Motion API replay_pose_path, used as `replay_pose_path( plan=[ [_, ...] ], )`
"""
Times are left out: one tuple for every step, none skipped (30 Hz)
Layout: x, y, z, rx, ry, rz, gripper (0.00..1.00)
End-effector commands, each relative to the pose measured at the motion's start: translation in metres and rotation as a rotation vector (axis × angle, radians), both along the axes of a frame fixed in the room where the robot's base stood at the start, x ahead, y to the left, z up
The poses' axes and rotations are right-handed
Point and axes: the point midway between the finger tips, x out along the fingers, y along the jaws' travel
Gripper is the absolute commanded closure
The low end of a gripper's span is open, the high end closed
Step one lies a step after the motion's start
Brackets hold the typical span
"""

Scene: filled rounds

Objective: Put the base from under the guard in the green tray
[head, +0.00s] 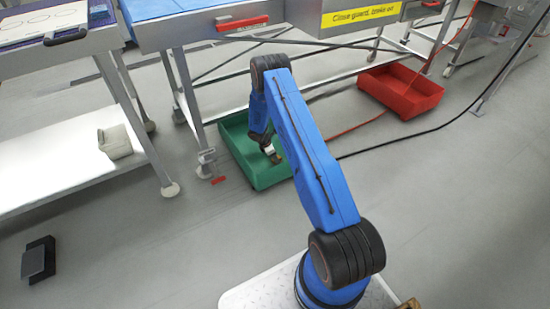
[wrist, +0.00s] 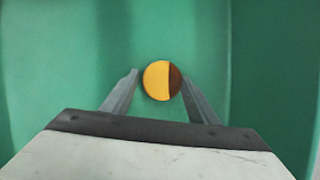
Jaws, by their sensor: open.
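The green tray (head: 268,180) stands on the floor under the conveyor frame, and its green inside (wrist: 60,60) fills the wrist view. My gripper (head: 272,157) reaches down into it. In the wrist view a small round base (wrist: 156,80), yellow on the left and dark brown on the right, shows against the green between my gripper's (wrist: 160,77) two fingertips. The fingers are apart, one on each side of it. I cannot tell whether it touches the tray floor. In the head view the base is not visible; my arm and gripper cover part of the tray.
A red tray (head: 402,92) stands on the floor to the right, with a dark cable and a red hose nearby. A yellow sign (head: 361,16) hangs on the machine. A white shelf (head: 60,160) and a dark box (head: 38,259) are at the left. Open floor lies in front.

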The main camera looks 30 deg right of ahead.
Motion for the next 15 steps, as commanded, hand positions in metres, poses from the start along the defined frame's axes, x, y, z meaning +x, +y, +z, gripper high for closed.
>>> replay_pose_path(
  plan=[
    [-0.01, 0.001, -0.009, 0.004, 0.016, -0.004, 0.34],
    [-0.01, 0.001, -0.008, 0.004, 0.016, -0.004, 0.34],
    [-0.01, 0.001, -0.007, 0.003, 0.016, -0.004, 0.34],
    [-0.01, 0.001, -0.005, 0.003, 0.016, -0.004, 0.34],
    [-0.01, 0.001, -0.003, 0.003, 0.016, -0.004, 0.34],
    [-0.01, 0.001, 0.001, 0.003, 0.016, -0.004, 0.34],
    [-0.009, 0.003, 0.004, 0.003, 0.016, -0.003, 0.34],
    [-0.009, 0.005, 0.009, 0.003, 0.015, -0.003, 0.34],
    [-0.007, 0.007, 0.016, 0.002, 0.012, -0.003, 0.34],
    [-0.006, 0.009, 0.021, 0.002, 0.01, -0.003, 0.34],
    [-0.005, 0.011, 0.027, 0.002, 0.009, -0.003, 0.34],
    [-0.004, 0.014, 0.035, 0.002, 0.008, -0.001, 0.34],
    [-0.003, 0.016, 0.041, 0.002, 0.007, -0.001, 0.34],
    [-0.003, 0.019, 0.047, 0.002, 0.008, -0.001, 0.34],
    [-0.003, 0.021, 0.055, 0.002, 0.008, -0.002, 0.34]
  ],
)
